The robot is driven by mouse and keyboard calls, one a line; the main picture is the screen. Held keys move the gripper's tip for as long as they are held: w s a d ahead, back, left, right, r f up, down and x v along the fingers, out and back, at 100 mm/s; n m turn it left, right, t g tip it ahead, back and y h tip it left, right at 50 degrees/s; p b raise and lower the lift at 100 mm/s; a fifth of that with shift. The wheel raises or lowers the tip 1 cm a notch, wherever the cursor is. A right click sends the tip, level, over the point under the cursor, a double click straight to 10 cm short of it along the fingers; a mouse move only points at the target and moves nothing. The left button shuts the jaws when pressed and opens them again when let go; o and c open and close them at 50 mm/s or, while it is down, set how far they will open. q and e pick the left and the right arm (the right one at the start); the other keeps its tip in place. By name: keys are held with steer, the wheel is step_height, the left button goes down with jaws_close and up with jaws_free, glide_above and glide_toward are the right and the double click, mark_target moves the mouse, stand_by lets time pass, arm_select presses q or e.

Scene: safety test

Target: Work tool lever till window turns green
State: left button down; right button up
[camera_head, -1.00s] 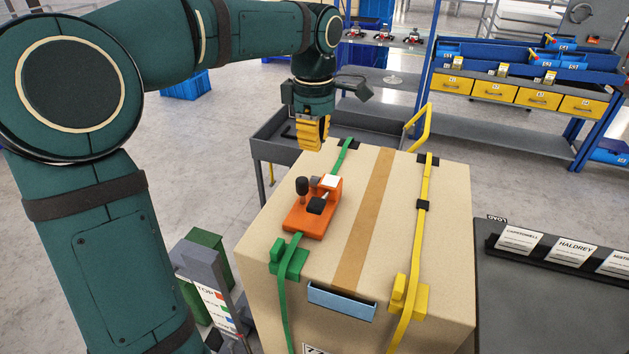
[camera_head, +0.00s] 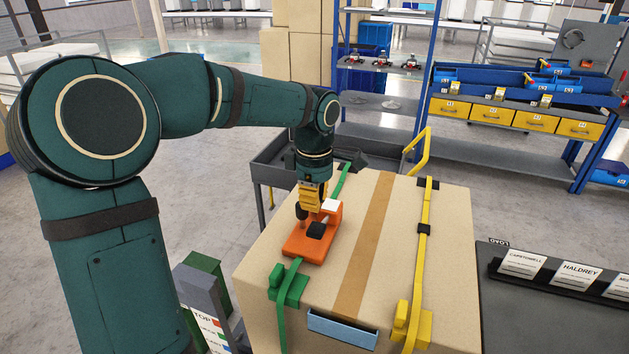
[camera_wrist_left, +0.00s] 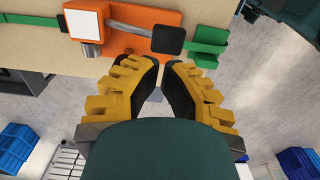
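The orange strap tool (camera_head: 305,246) sits on the green strap on top of a large cardboard box (camera_head: 400,215). Its window (camera_head: 330,205) is white, also in the left wrist view (camera_wrist_left: 87,23). The tool's lever has a metal shaft and a black end pad (camera_wrist_left: 168,39). My right gripper is out of view.
A yellow strap (camera_head: 421,260) runs over the box's right side, and a blue holder (camera_head: 342,329) is on its front edge. A grey cart (camera_head: 275,165) stands behind. A dark table with name cards (camera_head: 580,275) is at the right. A grey post with a sign (camera_head: 207,315) stands left.

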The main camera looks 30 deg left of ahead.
mark_target(314, 225)
arm_select(q)
steer(key=shift+f, duration=2.65)
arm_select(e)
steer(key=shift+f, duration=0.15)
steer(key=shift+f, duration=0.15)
arm_select(q)
steer(key=shift+s+f+t+b, duration=0.2)
steer(key=shift+f+t+b, duration=0.3)
steer(key=shift+b, duration=1.05)
steer(key=f+t+b, duration=0.1)
steer(key=b, duration=0.4)
steer(key=s+f+t+y+b, duration=0.1)
steer(key=t+b, duration=0.1)
steer(key=b, duration=0.2)
steer(key=shift+s+d+f+b, duration=0.15)
steer(key=shift+d+f+b, duration=0.05)
steer(key=shift+f+b, duration=0.2)
steer(key=shift+s+f+b, duration=0.1)
steer(key=shift+f+b, duration=0.35)
steer(key=shift+b, duration=0.5)
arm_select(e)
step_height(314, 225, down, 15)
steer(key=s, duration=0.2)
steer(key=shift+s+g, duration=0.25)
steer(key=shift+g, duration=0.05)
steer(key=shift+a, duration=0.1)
arm_select(q)
steer(key=shift+r, duration=0.1)
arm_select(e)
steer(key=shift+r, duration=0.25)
